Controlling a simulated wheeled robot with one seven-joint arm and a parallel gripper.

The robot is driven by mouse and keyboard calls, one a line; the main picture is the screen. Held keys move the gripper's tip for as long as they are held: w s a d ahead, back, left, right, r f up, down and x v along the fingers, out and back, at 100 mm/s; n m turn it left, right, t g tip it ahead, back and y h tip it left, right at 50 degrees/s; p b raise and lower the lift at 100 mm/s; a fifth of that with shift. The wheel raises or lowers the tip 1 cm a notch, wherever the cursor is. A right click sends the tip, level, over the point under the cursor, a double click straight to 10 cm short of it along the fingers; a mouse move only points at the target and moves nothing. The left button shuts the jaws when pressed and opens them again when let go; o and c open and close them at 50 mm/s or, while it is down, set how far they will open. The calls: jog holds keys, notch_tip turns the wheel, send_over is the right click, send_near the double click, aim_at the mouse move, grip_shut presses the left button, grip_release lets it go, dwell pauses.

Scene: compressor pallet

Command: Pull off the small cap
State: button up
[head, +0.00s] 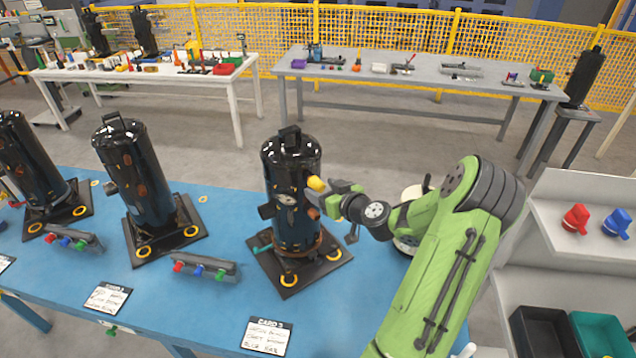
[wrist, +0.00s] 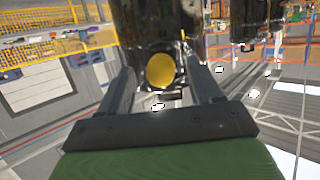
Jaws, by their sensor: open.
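The black compressor (head: 291,195) stands upright on a dark square base plate on the blue table. A yellow round cap (head: 316,184) sticks out from its right side, and a smaller-looking orange-brown cap (head: 313,213) sits below it. My gripper (head: 327,198) is at that side of the compressor, close to both caps. In the wrist view the gripper (wrist: 162,76) is open, its fingers on either side of the yellow cap (wrist: 160,71), with visible gaps. I cannot tell whether the cap is at fingertip depth.
Two more black compressors (head: 136,180) (head: 36,165) stand to the left on the blue table (head: 190,310). A rack of coloured plugs (head: 205,267) and a CARD 3 label (head: 267,337) lie nearby. A shelf (head: 585,245) with red and blue parts is at right.

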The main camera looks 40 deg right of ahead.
aim_at(321, 189)
jog(key=x, duration=0.3)
jog(key=shift+w, duration=0.25)
jog(key=shift+s, duration=0.1)
jog(key=shift+c, duration=0.3)
grip_shut()
